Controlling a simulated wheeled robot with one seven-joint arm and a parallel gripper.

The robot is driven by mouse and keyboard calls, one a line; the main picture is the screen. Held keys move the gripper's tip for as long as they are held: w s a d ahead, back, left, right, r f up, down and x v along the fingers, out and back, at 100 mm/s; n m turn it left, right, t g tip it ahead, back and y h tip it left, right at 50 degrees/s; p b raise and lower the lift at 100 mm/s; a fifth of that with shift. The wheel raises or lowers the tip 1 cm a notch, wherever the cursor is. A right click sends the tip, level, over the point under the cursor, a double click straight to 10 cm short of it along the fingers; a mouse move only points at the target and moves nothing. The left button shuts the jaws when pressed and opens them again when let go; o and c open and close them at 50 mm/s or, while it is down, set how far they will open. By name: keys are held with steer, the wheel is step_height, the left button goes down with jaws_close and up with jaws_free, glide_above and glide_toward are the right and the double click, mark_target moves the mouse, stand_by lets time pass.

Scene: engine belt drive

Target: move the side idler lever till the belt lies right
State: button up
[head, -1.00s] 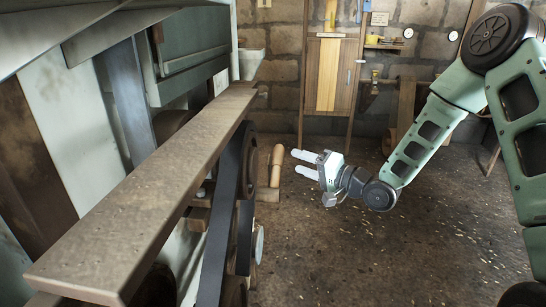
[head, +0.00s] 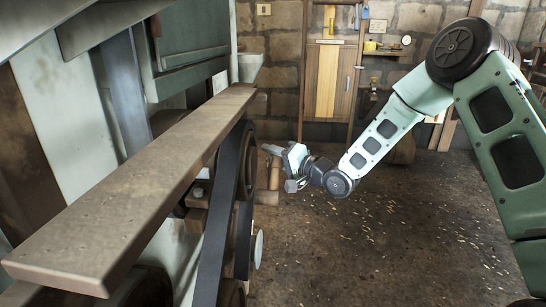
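The side idler lever shows as an upright wooden handle (head: 274,178) just right of the belt drive. The dark belt (head: 219,215) runs down from an upper pulley beside the long plank-like beam. My gripper (head: 268,152) is at the upper part of the handle, its fingers pointing left. One pale finger shows clearly at the handle's top; the other is hidden or blends in, so I cannot tell whether the fingers are apart or closed on the handle. The belt's seat on the pulleys is partly hidden by the beam.
The long brown beam (head: 140,185) crosses the left side above the drive. A pale round pulley end (head: 258,248) sticks out low on the right of the belt. The floor (head: 370,240) to the right is open, with scattered shavings.

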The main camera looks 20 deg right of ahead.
jaws_close()
steer(key=shift+w+f+m+p, duration=0.1)
steer(key=shift+f+m+p, duration=0.25)
steer(key=shift+p, duration=0.7)
steer(key=shift+w+d+f+m+g+p, duration=0.1)
steer(key=shift+f+m+g+p, duration=0.25)
steer(key=shift+p, duration=0.25)
steer(key=shift+w+f+m+g+h+p, duration=0.1)
steer(key=shift+f+m+g+h+p, duration=0.4)
steer(key=shift+f, duration=0.55)
steer(key=shift+o, duration=2.1)
jaws_free()
steer(key=f+p+v, duration=0.1)
steer(key=p+v, duration=0.2)
steer(key=v, duration=1.4)
steer(key=shift+s+d, duration=0.2)
steer(key=shift+d, duration=0.05)
steer(key=shift+r, duration=0.1)
